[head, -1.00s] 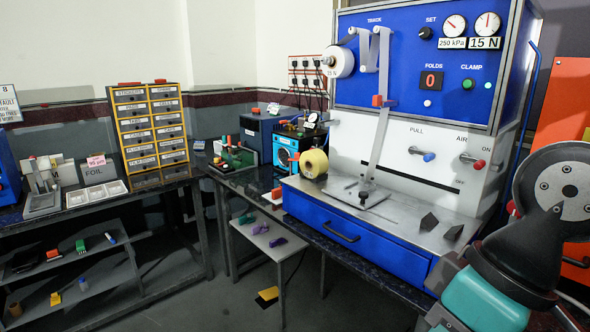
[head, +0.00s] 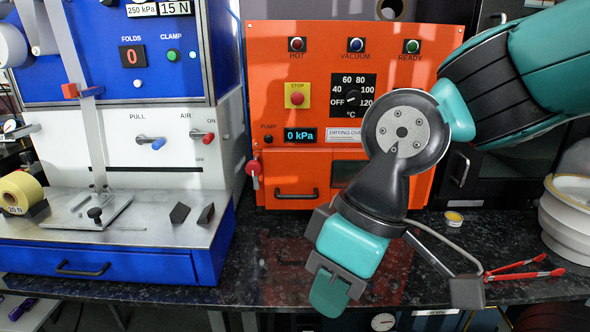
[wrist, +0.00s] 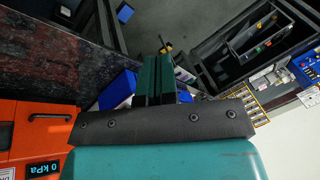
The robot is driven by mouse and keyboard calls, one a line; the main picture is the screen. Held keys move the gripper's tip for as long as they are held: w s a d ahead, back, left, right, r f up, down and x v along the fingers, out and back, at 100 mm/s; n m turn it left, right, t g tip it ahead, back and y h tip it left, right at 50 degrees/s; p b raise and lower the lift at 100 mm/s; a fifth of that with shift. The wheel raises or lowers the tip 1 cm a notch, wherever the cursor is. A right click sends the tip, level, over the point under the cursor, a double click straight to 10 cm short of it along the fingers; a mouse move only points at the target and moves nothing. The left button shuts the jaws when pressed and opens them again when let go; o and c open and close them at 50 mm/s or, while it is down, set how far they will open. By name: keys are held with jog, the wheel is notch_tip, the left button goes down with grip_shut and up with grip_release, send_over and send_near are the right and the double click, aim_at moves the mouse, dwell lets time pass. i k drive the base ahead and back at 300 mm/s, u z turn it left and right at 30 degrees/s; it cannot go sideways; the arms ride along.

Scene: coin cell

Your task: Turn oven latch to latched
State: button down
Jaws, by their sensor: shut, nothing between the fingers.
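The orange drying oven (head: 300,110) stands at the back centre of the bench in the head view. Its latch (head: 253,170), a red knob with a pale lever hanging down, is at the oven door's left edge. The oven door has a dark handle (head: 296,193). My gripper (head: 328,294) is in front of the oven, low and right of the latch, well apart from it. Its green fingers are shut and empty. In the wrist view the fingers (wrist: 155,78) point away, and part of the oven (wrist: 30,130) shows at the left.
A blue and white test machine (head: 170,150) stands left of the oven. Red-handled pliers (head: 525,268), a small yellow-topped tin (head: 453,218) and white stacked rings (head: 570,220) are on the right. The dark bench (head: 250,275) is clear before the oven.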

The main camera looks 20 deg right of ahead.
aim_at(253, 168)
jog(key=z, duration=2.55)
jog(key=k, duration=0.8)
jog(key=u, duration=1.2)
jog(key=i, duration=0.8)
jog(key=u, duration=0.1)
